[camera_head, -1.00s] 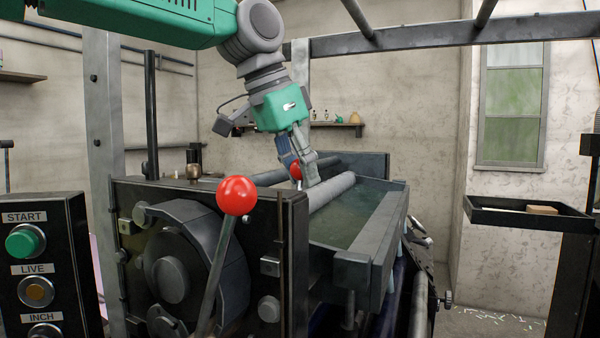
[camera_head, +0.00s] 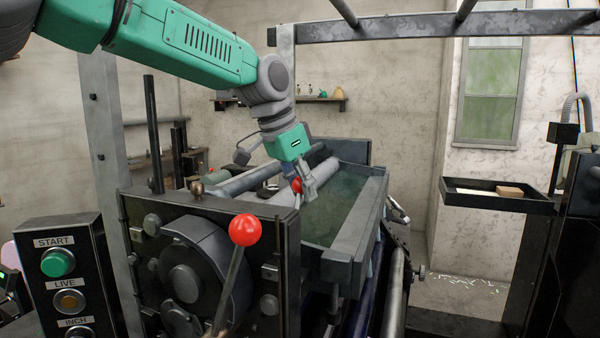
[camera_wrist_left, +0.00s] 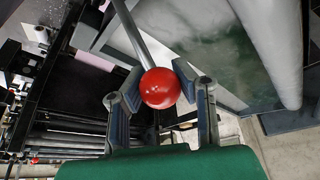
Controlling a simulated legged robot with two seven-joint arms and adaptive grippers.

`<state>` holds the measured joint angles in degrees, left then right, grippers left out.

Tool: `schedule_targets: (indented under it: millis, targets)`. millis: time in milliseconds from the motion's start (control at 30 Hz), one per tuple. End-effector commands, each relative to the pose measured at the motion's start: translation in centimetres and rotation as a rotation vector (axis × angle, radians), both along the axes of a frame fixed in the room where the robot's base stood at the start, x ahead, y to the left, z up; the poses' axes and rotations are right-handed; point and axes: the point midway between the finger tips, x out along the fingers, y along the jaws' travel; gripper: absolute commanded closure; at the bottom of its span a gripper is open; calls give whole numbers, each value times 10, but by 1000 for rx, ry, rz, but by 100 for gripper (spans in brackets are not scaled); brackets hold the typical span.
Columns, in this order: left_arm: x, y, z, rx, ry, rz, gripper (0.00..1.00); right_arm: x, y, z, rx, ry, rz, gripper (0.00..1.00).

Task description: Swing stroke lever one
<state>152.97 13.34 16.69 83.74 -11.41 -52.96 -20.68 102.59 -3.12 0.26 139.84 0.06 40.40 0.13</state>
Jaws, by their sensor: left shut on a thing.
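My left gripper (camera_head: 303,189) is shut on the red ball knob (camera_head: 296,185) of the far lever, above the tray side of the machine. In the left wrist view the red knob (camera_wrist_left: 160,88) sits between the two fingers, and its grey rod (camera_wrist_left: 131,35) runs up and to the left. A second lever with a red ball knob (camera_head: 243,230) stands at the machine's near side, free of any gripper. Which lever is number one cannot be told. The far lever's lower part is hidden in the head view. My right gripper is not in view.
The machine has a dark side plate with a round hub (camera_head: 185,283), grey rollers (camera_head: 320,172) and a greenish tray (camera_head: 345,245). A button box (camera_head: 100,260) stands at left. A black shelf tray (camera_head: 500,201) is at right. A frame bar (camera_head: 400,28) crosses overhead.

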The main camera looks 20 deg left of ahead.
Motion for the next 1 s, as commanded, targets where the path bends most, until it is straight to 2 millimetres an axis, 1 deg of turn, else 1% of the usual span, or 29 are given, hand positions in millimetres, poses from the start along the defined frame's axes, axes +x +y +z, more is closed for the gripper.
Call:
schedule_targets:
  millis: [33, 300, 333, 367, 400, 667, 767, 867, 1000]
  targets:
    - [4, 2, 5, -1, -19, 5, 100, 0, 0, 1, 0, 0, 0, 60]
    - [3, 3, 6, -1, -24, 6, 100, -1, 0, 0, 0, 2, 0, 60]
    - [2, 3, 6, -1, -24, 6, 67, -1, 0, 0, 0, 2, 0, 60]
    - [2, 3, 6, -1, -24, 6, 57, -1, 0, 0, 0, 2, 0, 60]
    - [2, 3, 6, -2, -23, 6, 50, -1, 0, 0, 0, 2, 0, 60]
    - [0, 2, 3, -1, -15, 3, 50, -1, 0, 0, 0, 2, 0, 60]
    - [-1, 2, 6, -1, -15, 3, 50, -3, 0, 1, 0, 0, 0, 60]
    - [-4, 5, 16, -1, -16, 4, 50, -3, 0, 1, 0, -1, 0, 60]
    - [-12, 11, 42, -1, -19, 5, 50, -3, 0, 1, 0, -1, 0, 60]
